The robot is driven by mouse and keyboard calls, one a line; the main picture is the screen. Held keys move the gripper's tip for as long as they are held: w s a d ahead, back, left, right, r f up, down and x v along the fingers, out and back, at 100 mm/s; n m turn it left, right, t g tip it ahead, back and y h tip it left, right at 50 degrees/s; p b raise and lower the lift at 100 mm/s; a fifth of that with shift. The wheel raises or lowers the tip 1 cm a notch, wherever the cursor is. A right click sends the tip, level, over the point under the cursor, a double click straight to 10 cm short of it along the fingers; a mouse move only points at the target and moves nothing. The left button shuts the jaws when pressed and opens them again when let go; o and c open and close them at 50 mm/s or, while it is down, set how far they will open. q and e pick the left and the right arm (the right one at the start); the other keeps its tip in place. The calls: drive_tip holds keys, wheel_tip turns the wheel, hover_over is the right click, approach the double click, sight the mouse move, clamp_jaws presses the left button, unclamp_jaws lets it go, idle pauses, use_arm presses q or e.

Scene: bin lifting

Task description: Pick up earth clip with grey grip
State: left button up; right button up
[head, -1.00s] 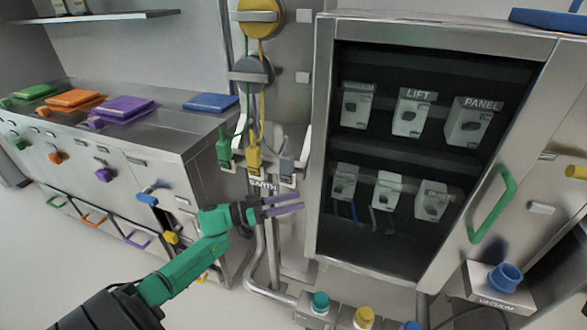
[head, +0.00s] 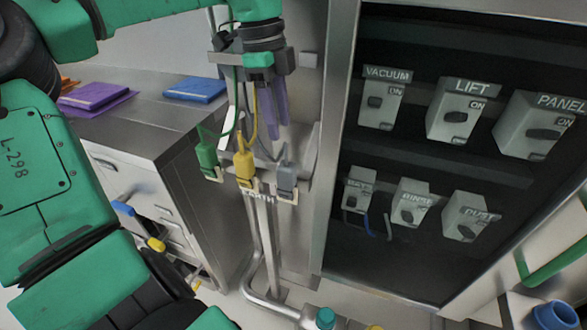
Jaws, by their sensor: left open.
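The earth clip with the grey grip (head: 286,177) hangs in the rightmost place on the small rack labelled EARTH (head: 258,196). A yellow-grip clip (head: 244,165) and a green-grip clip (head: 206,157) hang to its left. My left gripper (head: 268,128) points down with purple fingers above the rack, over the gap between the yellow and grey clips in the picture. It is open and holds nothing. Its fingertips look apart from the grey clip. My right gripper is out of view.
An open cabinet with labelled switch boxes (head: 457,109) stands right of the rack, its metal frame (head: 335,130) close by. A steel bench (head: 130,120) with purple (head: 95,96) and blue (head: 195,89) items is on the left. Cables (head: 252,108) hang down to the clips.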

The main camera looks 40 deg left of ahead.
sight(289, 178)
use_arm(q)
drive_tip(key=f, duration=0.4)
drive_tip(key=d+f, duration=0.1)
drive_tip(key=f, duration=0.3)
drive_tip(key=d+f, duration=0.1)
drive_tip(key=f, duration=0.4)
drive_tip(key=shift+s+d, duration=0.1)
drive_tip(key=shift+d, duration=0.05)
drive_tip(key=shift+f, duration=0.25)
clamp_jaws()
